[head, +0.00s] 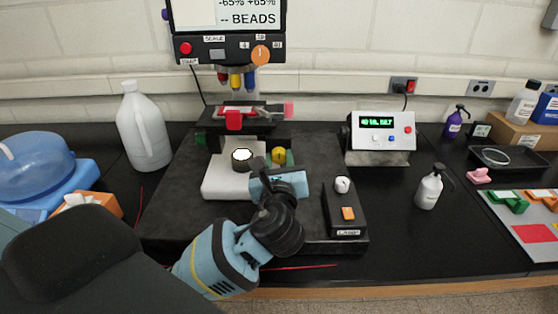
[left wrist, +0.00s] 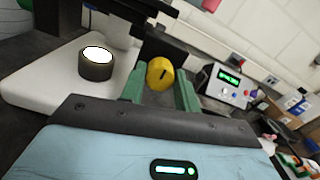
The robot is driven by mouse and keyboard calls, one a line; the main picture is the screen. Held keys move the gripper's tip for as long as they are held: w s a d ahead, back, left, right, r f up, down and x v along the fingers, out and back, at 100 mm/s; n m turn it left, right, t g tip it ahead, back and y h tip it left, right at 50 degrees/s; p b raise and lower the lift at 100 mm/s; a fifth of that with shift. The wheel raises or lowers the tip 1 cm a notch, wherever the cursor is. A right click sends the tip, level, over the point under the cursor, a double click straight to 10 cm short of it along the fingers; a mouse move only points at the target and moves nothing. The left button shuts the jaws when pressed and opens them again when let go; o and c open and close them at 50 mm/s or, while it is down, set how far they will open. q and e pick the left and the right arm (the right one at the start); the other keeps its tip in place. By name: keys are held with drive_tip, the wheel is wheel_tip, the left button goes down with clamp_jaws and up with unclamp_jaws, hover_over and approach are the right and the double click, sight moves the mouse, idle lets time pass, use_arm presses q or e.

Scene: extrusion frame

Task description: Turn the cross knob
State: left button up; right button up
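A round yellow knob (head: 278,155) with a dark mark on its face sits on the microscope-like device, just right of its lit round lens. I take it as the cross knob; no label shows on it. My left gripper (head: 279,160) reaches it from the front. In the left wrist view the yellow knob (left wrist: 160,73) appears between the two green fingertips (left wrist: 161,85), with a finger on each side. The fingers stand apart, and whether they touch the knob is not clear. My right gripper is not in view.
The white stage (head: 222,183) and lit lens (head: 242,158) are left of the gripper. A small black laser box (head: 346,215) stands at right. A control panel with an orange knob (head: 260,55) hangs above. A white bottle (head: 144,125) stands at left.

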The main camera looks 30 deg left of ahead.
use_arm(q)
drive_tip(key=c, duration=0.5)
drive_tip(key=shift+o, duration=0.2)
drive_tip(key=shift+n, duration=0.3)
drive_tip(key=n, duration=0.6)
drive_tip(key=shift+f, duration=0.1)
drive_tip(key=n, duration=0.4)
drive_tip(key=shift+n, duration=2.7)
